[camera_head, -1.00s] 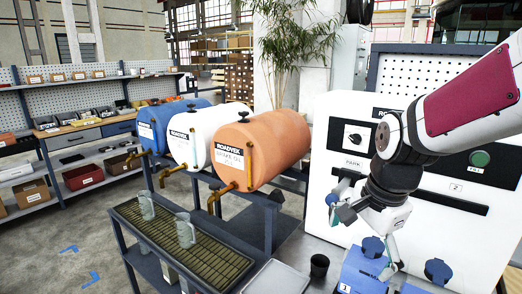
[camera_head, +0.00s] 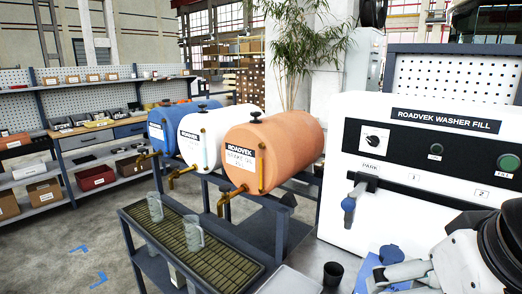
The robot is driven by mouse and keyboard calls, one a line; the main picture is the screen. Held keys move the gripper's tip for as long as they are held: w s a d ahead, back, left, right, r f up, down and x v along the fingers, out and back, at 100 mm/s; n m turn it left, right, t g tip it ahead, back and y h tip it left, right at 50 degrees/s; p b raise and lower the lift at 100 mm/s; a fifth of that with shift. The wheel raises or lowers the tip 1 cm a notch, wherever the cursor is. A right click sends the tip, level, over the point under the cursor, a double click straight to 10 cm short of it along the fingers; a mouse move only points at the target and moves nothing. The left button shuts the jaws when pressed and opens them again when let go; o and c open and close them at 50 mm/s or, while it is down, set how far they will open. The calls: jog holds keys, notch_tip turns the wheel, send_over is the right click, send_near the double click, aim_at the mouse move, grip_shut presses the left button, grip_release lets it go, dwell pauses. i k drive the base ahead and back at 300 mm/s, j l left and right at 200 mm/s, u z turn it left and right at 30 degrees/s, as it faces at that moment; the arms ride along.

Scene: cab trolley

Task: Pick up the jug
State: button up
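Two clear jugs stand upright on the slatted drip tray (camera_head: 228,271) under the drum taps. The nearer jug (camera_head: 194,233) stands toward the middle of the tray, and the farther jug (camera_head: 155,207) is behind it to the left. Which of the two is meant cannot be told. My gripper (camera_head: 384,279) is at the lower right, in front of the white washer fill machine and over a blue container (camera_head: 370,273). It is well to the right of both jugs. Its fingers blend with the container, so their opening is unclear.
Blue (camera_head: 165,124), white (camera_head: 205,137) and orange (camera_head: 272,150) drums with brass taps lie above the tray's far side. A black cup (camera_head: 333,273) stands between the tray and my gripper. The washer fill machine (camera_head: 400,205) has a blue-knobbed lever (camera_head: 349,204).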

aim_at(155, 204)
jog(key=j+u, duration=0.3)
jog(key=j, duration=1.55)
jog(key=k, duration=0.05)
